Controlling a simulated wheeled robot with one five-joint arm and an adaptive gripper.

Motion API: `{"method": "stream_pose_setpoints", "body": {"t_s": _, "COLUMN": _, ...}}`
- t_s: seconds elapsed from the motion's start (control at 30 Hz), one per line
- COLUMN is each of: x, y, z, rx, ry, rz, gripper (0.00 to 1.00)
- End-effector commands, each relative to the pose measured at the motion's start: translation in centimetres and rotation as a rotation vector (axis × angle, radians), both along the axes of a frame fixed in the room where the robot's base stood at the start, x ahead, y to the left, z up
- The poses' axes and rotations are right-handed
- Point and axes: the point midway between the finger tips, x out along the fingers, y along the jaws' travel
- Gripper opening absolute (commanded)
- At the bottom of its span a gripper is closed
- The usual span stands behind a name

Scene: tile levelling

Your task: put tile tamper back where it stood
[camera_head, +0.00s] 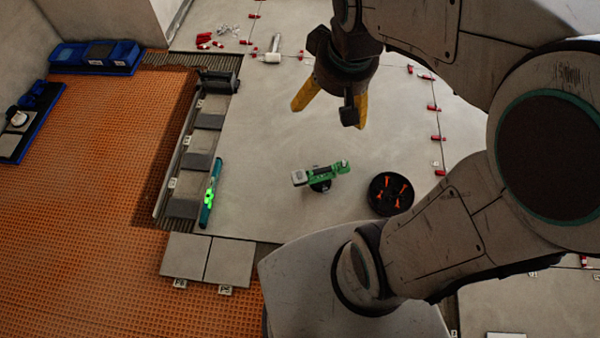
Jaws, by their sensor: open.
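The green and light-grey tool with a black round base, which looks like the tile tamper (322,174), stands on the large pale tiles near the middle of the view. My gripper (332,104) is above and beyond it in the picture, pointing down with its two yellow fingers spread. Nothing is between the fingers, and the gripper is apart from the tamper. I cannot tell its exact height above the floor. No marked standing place for the tamper can be made out.
A black round tray (376,207) with orange pieces stands right of the tamper. A green level (210,193) lies left, beside a row of small grey tiles. A white-headed mallet (272,57) and red clips (204,39) lie behind. Blue trays (124,67) stand far left.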

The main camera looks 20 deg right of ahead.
Motion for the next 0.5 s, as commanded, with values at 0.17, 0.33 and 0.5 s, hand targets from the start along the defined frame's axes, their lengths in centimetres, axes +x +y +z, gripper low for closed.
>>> {"method": "stream_pose_setpoints", "body": {"t_s": 0.17, "x": 4.0, "y": -0.1, "z": -4.4, "rx": -0.001, "ry": 0.015, "rz": -0.001, "gripper": 0.94}}
{"method": "stream_pose_setpoints", "body": {"t_s": 0.33, "x": 7.6, "y": -0.3, "z": -8.2, "rx": -0.001, "ry": 0.025, "rz": -0.001, "gripper": 0.94}}
{"method": "stream_pose_setpoints", "body": {"t_s": 0.5, "x": 11.1, "y": -0.4, "z": -12.5, "rx": 0.0, "ry": 0.035, "rz": -0.002, "gripper": 0.94}}
